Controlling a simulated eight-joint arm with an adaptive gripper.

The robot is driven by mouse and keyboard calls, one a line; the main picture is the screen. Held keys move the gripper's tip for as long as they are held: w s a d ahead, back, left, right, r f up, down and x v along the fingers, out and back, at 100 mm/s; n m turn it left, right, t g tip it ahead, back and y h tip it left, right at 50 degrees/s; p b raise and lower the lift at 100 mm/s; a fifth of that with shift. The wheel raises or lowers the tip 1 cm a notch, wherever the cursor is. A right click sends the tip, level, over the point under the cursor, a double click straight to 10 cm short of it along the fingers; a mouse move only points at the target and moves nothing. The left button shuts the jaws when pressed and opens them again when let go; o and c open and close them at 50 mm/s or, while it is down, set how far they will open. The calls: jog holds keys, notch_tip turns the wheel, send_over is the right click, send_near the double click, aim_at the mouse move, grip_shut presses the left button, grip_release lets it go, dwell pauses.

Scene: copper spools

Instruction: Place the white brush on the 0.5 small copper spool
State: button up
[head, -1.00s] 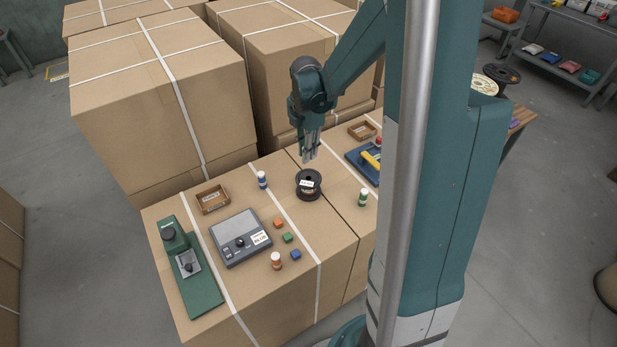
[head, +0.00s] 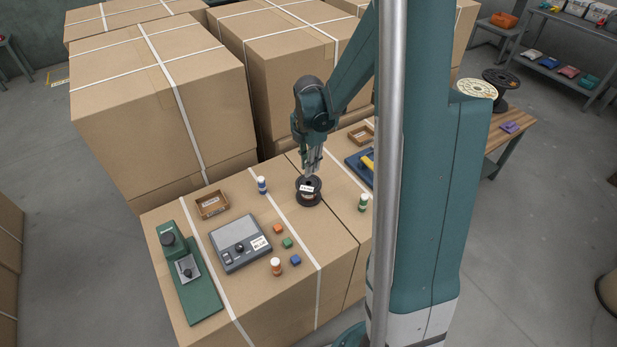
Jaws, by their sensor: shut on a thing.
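The small copper spool (head: 308,197) stands upright on the cardboard box top, dark with a white label on it; its number is too small to read. My gripper (head: 311,170) points down directly over the spool, with its fingertips close to the spool's upper rim. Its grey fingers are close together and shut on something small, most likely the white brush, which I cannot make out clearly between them. I cannot tell whether it touches the spool. No white brush shows elsewhere in view.
Near the spool are a blue-and-white bottle (head: 262,185), a green bottle (head: 363,202) and small coloured cubes (head: 287,243). A grey scale (head: 240,243), green press (head: 190,275) and wooden tray (head: 212,204) stand left.

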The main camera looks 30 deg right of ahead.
aim_at(309, 183)
jog(key=shift+f, duration=0.75)
jog(key=shift+f, duration=2.1)
jog(key=shift+f+b, duration=0.15)
jog(key=shift+b, duration=0.25)
jog(key=o, duration=0.9)
jog(key=shift+r+p, duration=0.7)
jog(key=shift+r, duration=5.5)
